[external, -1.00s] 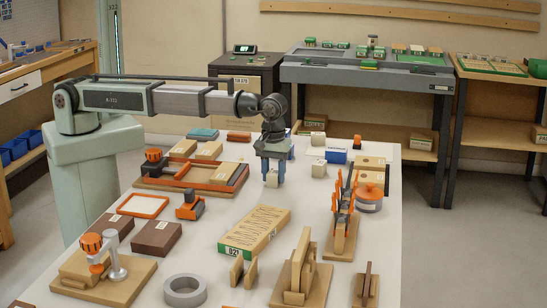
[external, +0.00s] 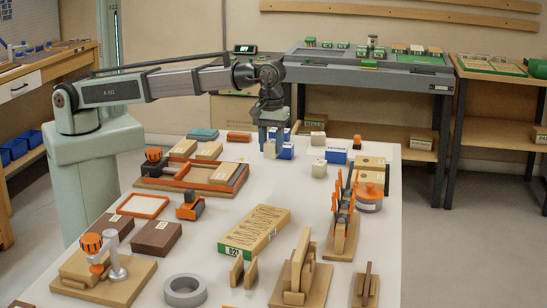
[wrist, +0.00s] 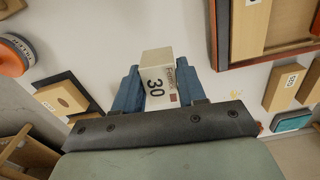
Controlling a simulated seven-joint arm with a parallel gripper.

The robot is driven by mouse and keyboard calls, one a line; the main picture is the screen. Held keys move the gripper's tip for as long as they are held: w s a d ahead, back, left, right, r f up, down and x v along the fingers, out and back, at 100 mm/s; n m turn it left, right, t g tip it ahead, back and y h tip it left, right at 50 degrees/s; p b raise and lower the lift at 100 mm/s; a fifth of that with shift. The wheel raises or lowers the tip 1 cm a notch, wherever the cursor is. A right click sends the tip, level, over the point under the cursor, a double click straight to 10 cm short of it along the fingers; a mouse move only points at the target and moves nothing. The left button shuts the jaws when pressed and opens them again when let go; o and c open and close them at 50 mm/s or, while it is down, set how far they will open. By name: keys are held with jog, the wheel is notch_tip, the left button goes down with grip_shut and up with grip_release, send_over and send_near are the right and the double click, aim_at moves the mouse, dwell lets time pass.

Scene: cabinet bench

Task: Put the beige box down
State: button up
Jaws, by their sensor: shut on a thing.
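The beige box (external: 269,150) is between the blue fingers of my gripper (external: 270,143), near the far end of the white table.
An orange-framed tray (external: 228,177) lies in front on the left. Bare table (external: 275,185) lies nearer the camera.

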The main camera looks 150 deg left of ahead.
jog(key=w+d+r+m, duration=0.2)
jog(key=w+d+m, duration=0.1)
jog(key=w+d, duration=1.3)
jog(key=n, duration=0.4)
send_near(255, 226)
jog(key=shift+f, duration=2.85)
jog(key=shift+f, duration=0.1)
jog(key=o, duration=1.1)
notch_tip(255, 226, up, 12)
jog(key=shift+r, duration=0.15)
